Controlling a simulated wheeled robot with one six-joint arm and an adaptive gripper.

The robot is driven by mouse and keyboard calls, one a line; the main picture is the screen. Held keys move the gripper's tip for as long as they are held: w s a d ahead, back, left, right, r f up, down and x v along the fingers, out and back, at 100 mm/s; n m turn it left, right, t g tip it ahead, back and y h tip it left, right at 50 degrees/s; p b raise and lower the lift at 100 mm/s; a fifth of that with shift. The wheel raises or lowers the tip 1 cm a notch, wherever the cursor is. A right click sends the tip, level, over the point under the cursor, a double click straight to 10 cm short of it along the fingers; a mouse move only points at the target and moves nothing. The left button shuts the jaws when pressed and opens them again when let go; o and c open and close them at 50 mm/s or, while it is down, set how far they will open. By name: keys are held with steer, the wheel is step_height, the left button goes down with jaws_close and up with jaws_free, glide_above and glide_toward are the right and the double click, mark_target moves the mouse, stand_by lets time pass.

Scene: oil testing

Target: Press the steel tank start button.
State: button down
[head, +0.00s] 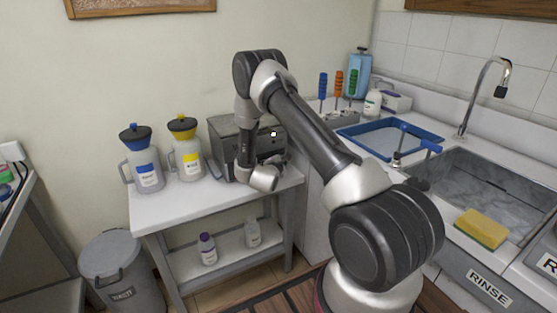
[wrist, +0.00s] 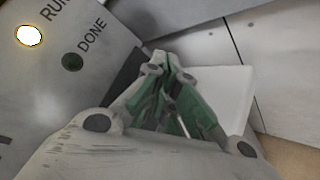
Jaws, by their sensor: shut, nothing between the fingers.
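The steel tank (head: 222,132) is a grey metal box at the right end of the white side table, partly hidden behind my arm. Its front panel (wrist: 40,110) fills the left of the wrist view. The RUN lamp (wrist: 29,36) glows bright yellow-white, and a small light shows on the tank in the head view. The DONE lamp (wrist: 71,62) is dark green and unlit. I cannot make out the start button in either view. My gripper (wrist: 166,62) has green-padded fingers, shut and empty, close beside the panel. In the head view it is hidden behind my wrist.
Blue-lidded (head: 146,160) and yellow-lidded (head: 186,150) jugs stand left of the tank on the white table (head: 165,207). A waste bin (head: 118,268) stands on the floor. The counter at right holds a blue tray (head: 431,136), a sink and a yellow sponge (head: 482,228).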

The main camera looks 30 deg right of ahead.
stand_by(0.5)
steer(key=shift+s, duration=0.8)
steer(key=shift+s+d, duration=0.1)
steer(key=shift+s, duration=2.4)
